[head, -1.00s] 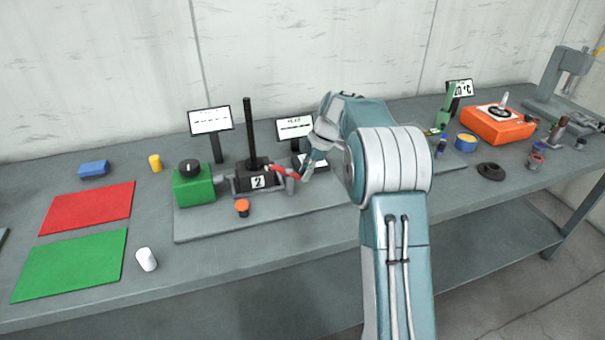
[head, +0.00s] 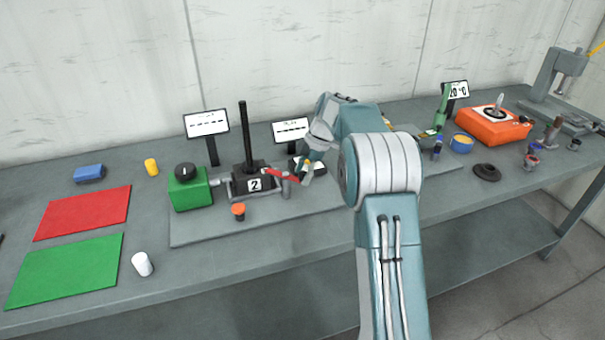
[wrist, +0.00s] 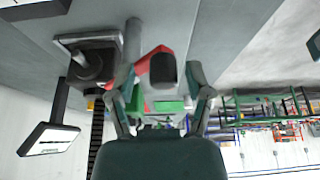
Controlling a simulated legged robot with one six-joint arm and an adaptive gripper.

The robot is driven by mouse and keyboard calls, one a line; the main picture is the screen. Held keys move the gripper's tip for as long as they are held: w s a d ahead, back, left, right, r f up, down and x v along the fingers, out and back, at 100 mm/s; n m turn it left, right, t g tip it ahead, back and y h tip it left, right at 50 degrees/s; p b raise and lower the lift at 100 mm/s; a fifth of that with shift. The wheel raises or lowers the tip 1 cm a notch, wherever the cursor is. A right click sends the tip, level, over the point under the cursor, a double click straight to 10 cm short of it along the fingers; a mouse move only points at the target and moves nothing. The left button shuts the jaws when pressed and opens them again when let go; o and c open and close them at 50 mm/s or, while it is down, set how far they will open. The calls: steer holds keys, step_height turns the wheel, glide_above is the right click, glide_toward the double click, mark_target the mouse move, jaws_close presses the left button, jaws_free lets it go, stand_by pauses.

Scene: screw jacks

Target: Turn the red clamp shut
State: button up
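The red clamp (head: 281,175) is a short lever on the dark jack block (head: 240,184) marked 2, slanting down to the right. In the wrist view the red clamp (wrist: 146,66) lies between my fingers, with a dark rounded end piece (wrist: 163,70) close to the camera. My gripper (head: 305,177) is at the lever's right end; its fingers are small and partly hidden in the head view. In the wrist view my gripper (wrist: 163,84) is open, one finger on each side of the dark end, with a gap visible at the right finger. Contact on the left is unclear.
A tall black screw (head: 245,135) rises from the block. A green box with a black knob (head: 188,188) stands left, an orange-topped button (head: 238,210) in front. Small displays (head: 206,124) (head: 290,130) stand behind. Bench front right of the button is clear.

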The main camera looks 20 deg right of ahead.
steer(key=shift+r, duration=0.1)
steer(key=v, duration=1.2)
